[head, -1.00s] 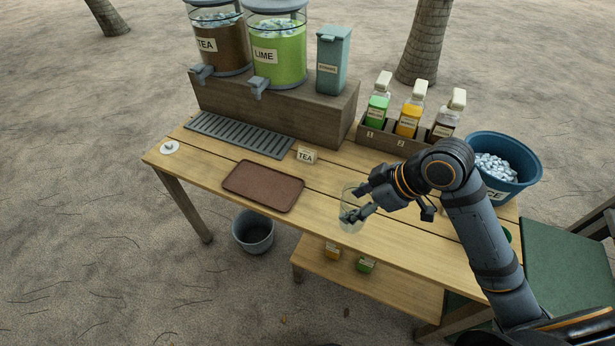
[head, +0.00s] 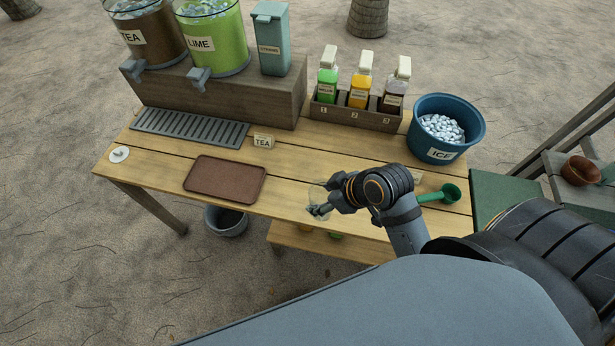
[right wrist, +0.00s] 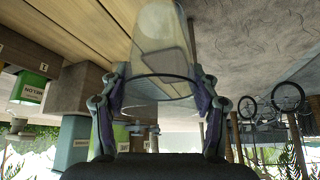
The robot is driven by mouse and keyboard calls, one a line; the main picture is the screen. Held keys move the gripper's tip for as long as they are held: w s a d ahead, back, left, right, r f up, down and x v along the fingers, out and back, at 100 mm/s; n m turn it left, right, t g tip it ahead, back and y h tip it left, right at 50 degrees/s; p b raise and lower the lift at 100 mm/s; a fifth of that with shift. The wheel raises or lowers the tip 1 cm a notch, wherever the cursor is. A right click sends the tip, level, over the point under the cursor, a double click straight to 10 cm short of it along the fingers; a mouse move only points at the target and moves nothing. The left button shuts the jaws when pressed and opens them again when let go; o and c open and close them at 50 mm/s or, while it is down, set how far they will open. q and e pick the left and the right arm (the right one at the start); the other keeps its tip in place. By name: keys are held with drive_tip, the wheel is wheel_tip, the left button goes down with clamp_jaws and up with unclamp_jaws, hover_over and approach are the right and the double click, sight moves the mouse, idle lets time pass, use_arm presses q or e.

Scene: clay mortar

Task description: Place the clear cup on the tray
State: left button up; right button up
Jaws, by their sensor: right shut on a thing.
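The clear cup (head: 317,196) is in my right gripper (head: 319,209), near the front edge of the table and right of the tray. In the right wrist view the cup (right wrist: 164,45) stands between the two fingers of my right gripper (right wrist: 160,95), which are shut on its sides. I cannot tell how far it is above the table. The brown tray (head: 225,180) lies flat on the table, and its surface is empty. My left gripper is not in view.
A tea sign (head: 263,141) stands behind the tray, near the drip grate (head: 190,128). Dispensers for tea (head: 150,40) and lime (head: 215,40) stand behind. A bottle rack (head: 355,112), ice bucket (head: 445,130) and green scoop (head: 450,193) are to the right. Bare tabletop lies between tray and cup.

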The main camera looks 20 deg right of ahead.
drive_tip(key=shift+w+d+f+b, duration=0.95)
drive_tip(key=shift+w+f+b, duration=0.65)
drive_tip(key=shift+w+f, duration=0.5)
drive_tip(key=shift+w+d+f+b, duration=1)
drive_tip(key=shift+w+f+b, duration=0.55)
drive_tip(key=shift+w+f, duration=0.45)
drive_tip(key=shift+w+d+f+b, duration=0.95)
drive_tip(key=shift+w+f+b, duration=0.8)
drive_tip(key=shift+f, duration=0.55)
drive_tip(key=shift+w+f, duration=0.1)
drive_tip(key=shift+f, duration=0.05)
drive_tip(key=o, duration=1.1)
